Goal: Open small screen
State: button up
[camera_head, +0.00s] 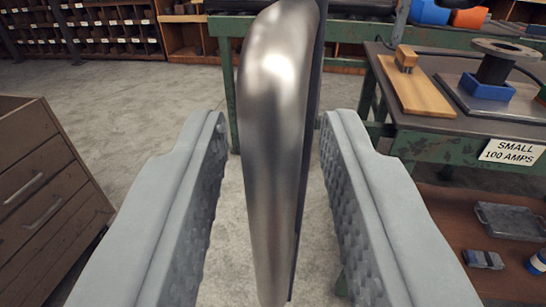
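A shiny metal piece (272,150) with a rounded top stands upright in the middle of the view, seen nearly edge-on. A thin dark strip runs along its right side. It may be the frame edge of the small screen; I cannot tell for sure, and no screen face shows. My gripper (275,118) is open, with one grey padded finger to the left of the metal piece and one to the right. A narrow gap shows on each side, so neither finger appears to touch it. The lower end of the metal piece runs down between the fingers.
A green-framed workbench (460,120) stands at the right, with a "SMALL 100 AMPS" sign (513,151), a wooden block (414,82) and a spool (495,60). A brown drawer cabinet (45,185) stands at the left. Shelving (90,30) lines the back. Concrete floor (130,110) lies clear between.

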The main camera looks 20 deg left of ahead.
dwell(0.5)
jog(key=v, duration=1.7)
jog(key=shift+s, duration=0.25)
jog(key=shift+d+r, duration=0.1)
jog(key=shift+d, duration=0.05)
jog(key=w+d+r+m+t, duration=0.1)
jog(key=w+d+r, duration=0.15)
jog(key=d, duration=0.45)
jog(key=w+d+r+t, duration=0.1)
jog(key=d+r, duration=0.3)
jog(key=d, duration=0.2)
jog(key=s+d+m+h, duration=0.2)
jog(key=d+h, duration=0.1)
jog(key=d, duration=0.5)
jog(key=s+d+m+g+h, duration=0.1)
jog(key=d+h, duration=0.3)
jog(key=d, duration=0.4)
jog(key=shift+s+d+r+m+h, duration=0.25)
jog(key=shift+s+r+m, duration=0.2)
jog(key=shift+s, duration=0.35)
dwell(0.9)
